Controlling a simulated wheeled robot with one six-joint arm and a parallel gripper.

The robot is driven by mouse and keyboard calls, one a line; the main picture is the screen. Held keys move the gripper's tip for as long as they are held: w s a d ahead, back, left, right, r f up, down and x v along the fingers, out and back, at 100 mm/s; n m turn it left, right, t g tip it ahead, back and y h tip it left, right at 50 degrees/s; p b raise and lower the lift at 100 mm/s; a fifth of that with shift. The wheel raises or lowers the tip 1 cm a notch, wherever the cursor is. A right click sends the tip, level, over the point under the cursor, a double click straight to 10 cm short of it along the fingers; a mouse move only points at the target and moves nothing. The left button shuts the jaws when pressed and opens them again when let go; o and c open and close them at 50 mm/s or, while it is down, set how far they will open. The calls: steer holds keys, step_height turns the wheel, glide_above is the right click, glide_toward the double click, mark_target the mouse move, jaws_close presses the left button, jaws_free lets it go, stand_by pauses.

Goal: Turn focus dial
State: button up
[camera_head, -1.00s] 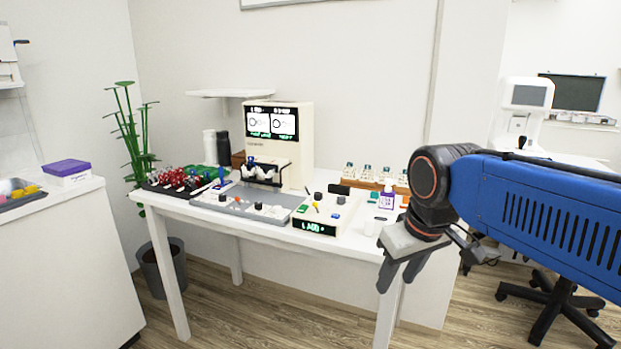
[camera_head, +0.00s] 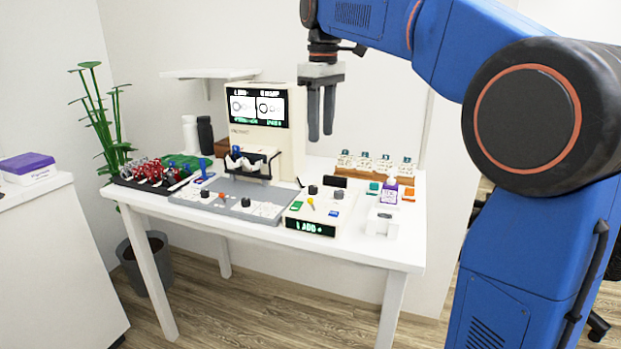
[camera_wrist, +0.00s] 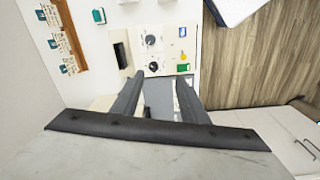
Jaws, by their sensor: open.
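A cream control box (camera_head: 322,213) with a lit green display stands at the front of the white table. It has two dark dials on top, a left one (camera_head: 313,190) and a right one (camera_head: 339,195). I cannot read which is the focus dial. In the wrist view the same box (camera_wrist: 172,52) shows two dials (camera_wrist: 151,40) (camera_wrist: 153,67) beyond the fingertips. My gripper (camera_head: 321,136) points down, open and empty, above the table and apart from the dials. In the wrist view its fingers (camera_wrist: 160,78) are spread.
A rack of red items (camera_head: 147,181) is at left. Bottles in a wooden rack (camera_head: 375,173), a purple-labelled bottle (camera_head: 389,190) and a white block (camera_head: 381,226) are at right.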

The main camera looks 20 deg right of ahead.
mark_target(313, 187)
steer(key=shift+n, duration=0.4)
steer(key=w+f, duration=0.1)
steer(key=f, duration=0.4)
steer(key=w+f, duration=0.1)
steer(key=f, duration=0.5)
steer(key=w+a+f, duration=0.1)
steer(key=f, duration=0.4)
steer(key=shift+w+f, duration=0.2)
steer(key=shift+w, duration=0.15)
jaws_close()
